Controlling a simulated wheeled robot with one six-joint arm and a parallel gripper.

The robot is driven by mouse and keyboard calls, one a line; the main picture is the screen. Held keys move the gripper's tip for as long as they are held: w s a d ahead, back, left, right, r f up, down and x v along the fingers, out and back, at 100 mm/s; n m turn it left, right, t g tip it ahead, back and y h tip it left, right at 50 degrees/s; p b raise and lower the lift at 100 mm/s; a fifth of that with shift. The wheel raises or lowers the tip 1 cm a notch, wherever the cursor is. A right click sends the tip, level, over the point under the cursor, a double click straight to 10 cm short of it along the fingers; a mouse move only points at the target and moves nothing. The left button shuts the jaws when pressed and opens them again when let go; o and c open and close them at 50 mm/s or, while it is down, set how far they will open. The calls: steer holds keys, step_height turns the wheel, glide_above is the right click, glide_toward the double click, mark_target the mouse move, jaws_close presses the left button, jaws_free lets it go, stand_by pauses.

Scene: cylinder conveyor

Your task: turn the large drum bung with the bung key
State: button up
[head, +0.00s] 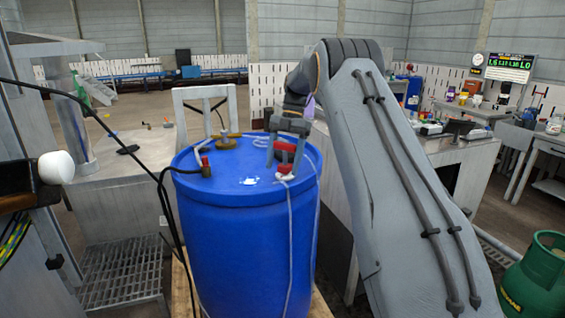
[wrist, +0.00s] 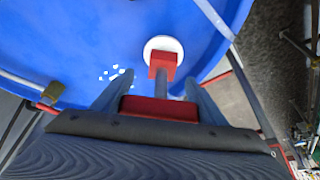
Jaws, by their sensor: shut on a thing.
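A blue drum (head: 245,245) stands upright in the middle of the head view. My gripper (head: 287,150) is above the right side of its lid, shut on a red bung key (head: 284,168). In the wrist view the key's red handle (wrist: 160,108) lies between the fingers (wrist: 155,100), and a grey shaft runs to a red head (wrist: 162,62). That head overlaps a white round bung (wrist: 163,45) on the blue lid. The white bung also shows under the key in the head view (head: 286,177). Whether the key is fully seated in it cannot be told.
Brass fittings and a hose (head: 205,168) sit on the left and back of the lid. White straps run over the lid and down the drum's front. A green gas cylinder (head: 540,275) stands at right. A bench (head: 455,150) stands behind my arm.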

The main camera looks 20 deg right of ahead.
steer(key=shift+f, duration=0.45)
stand_by(0.3)
steer(key=shift+w+r+m+t, duration=0.15)
steer(key=shift+m+t, duration=0.25)
steer(key=shift+m, duration=0.8)
steer(key=shift+a+m+y, duration=0.1)
steer(key=shift+m+y, duration=0.2)
steer(key=shift+m, duration=0.2)
steer(key=shift+w+m+t+p, duration=0.25)
steer(key=shift+m+t+p, duration=0.5)
steer(key=shift+m, duration=1.05)
